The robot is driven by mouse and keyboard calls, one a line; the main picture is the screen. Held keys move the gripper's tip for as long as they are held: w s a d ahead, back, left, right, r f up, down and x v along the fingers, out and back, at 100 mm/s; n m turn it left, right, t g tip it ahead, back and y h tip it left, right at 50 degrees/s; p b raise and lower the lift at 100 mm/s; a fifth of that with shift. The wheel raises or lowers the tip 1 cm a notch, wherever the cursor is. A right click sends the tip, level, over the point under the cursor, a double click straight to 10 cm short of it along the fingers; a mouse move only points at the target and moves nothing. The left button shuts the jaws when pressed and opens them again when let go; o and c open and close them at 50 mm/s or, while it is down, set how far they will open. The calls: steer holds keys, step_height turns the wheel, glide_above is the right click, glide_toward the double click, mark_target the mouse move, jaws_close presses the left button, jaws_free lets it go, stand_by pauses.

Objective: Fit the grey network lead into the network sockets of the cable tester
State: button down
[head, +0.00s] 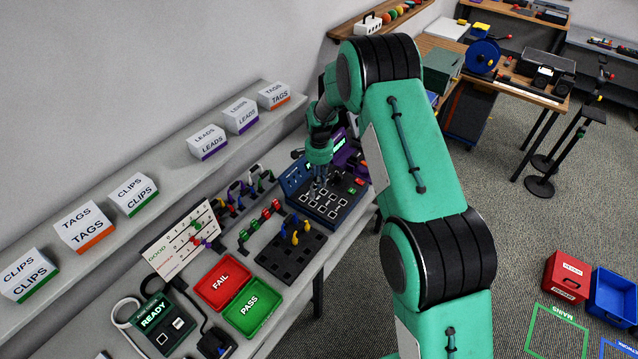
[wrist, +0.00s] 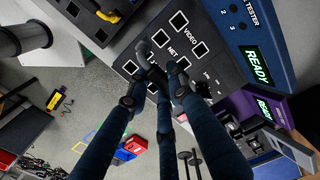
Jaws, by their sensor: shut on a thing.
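The blue cable tester (head: 337,217) stands at the far end of the bench, with white-edged square sockets on its dark top. In the wrist view its dark socket panel (wrist: 211,75) carries VIDEO and NET labels, and its green display reads READY. My gripper (head: 321,182) is over the tester, pointing down. In the wrist view my gripper (wrist: 157,88) is shut on a short dark grey piece, seemingly the grey network lead (wrist: 143,52), beside the NET label. The fingers hide part of it and some sockets. Whether its ends are seated I cannot tell.
A black holder (head: 283,270) with yellow and blue plugs stands beside the tester. The red FAIL tray (head: 222,283) and green PASS tray (head: 250,308) lie nearer. A purple device (wrist: 247,108) sits close to the tester. A shelf (head: 165,205) with labelled boxes runs along the wall.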

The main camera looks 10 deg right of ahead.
steer(key=shift+w+d+f+p, duration=0.15)
steer(key=shift+w+d+p, duration=0.1)
steer(key=shift+w, duration=0.4)
steer(key=shift+w+d+f+p, duration=0.1)
steer(key=shift+w+p, duration=0.15)
steer(key=shift+w, duration=0.4)
steer(key=shift+f, duration=0.1)
steer(key=shift+f+b, duration=0.8)
steer(key=shift+f, duration=1.8)
steer(key=shift+b, duration=0.6)
steer(key=shift+f+b, duration=0.9)
steer(key=shift+b, duration=0.2)
stand_by(1.4)
stand_by(0.3)
steer(key=c, duration=0.9)
jaws_free()
